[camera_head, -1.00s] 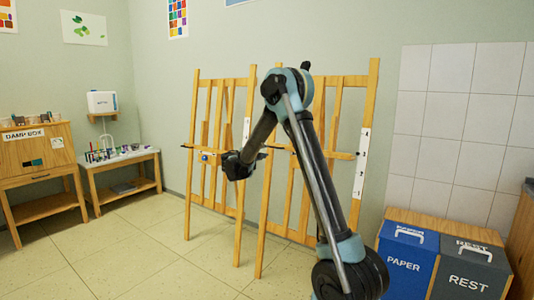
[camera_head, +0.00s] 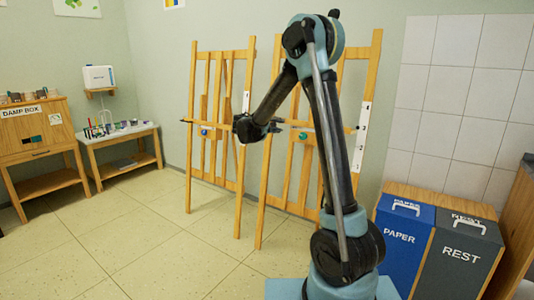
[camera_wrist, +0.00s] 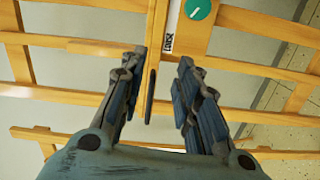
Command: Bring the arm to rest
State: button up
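My arm stands in the middle of the head view, its elbow high and its forearm sloping down to the left. My gripper (camera_head: 246,129) hangs in front of the easels and is seen from behind and the side there. In the wrist view my gripper (camera_wrist: 160,72) has its two dark fingers apart with nothing between them. Part of a wooden easel (camera_wrist: 60,42) shows beyond the fingers, with a green round knob (camera_wrist: 197,9) near the top. I cannot tell how far the easel is from the fingertips.
Two wooden easels (camera_head: 238,170) stand along the wall. A blue PAPER bin (camera_head: 400,240) and a grey REST bin (camera_head: 460,257) are at the right. A damp box (camera_head: 32,132) and a small table (camera_head: 115,138) are at the left. The left floor is clear.

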jog(key=s+d+f+m+g+y, duration=0.2)
jog(key=s+d+m+g, duration=0.1)
jog(key=s+d, duration=0.8)
jog(key=s+d+f+m+g+y, duration=0.15)
jog(key=s+d+g, duration=0.4)
jog(key=s, duration=0.95)
jog(key=s+f+m+y, duration=0.1)
jog(key=s+f, duration=0.3)
jog(key=s, duration=0.5)
jog(key=s+a+f+m+g+y, duration=0.1)
jog(key=s+f+m+y, duration=0.1)
jog(key=s+f, duration=0.3)
jog(key=s+f+m+y, duration=0.1)
jog(key=s+f+y, duration=0.2)
jog(key=s, duration=1)
notch_tip(320, 180, down, 2)
jog(key=shift+s+a+f+m, duration=0.2)
jog(key=shift+s+a+m, duration=0.05)
jog(key=shift+a+m, duration=0.15)
jog(key=shift+g+y, duration=0.25)
jog(key=shift+w+f, duration=0.2)
jog(key=shift+w, duration=0.25)
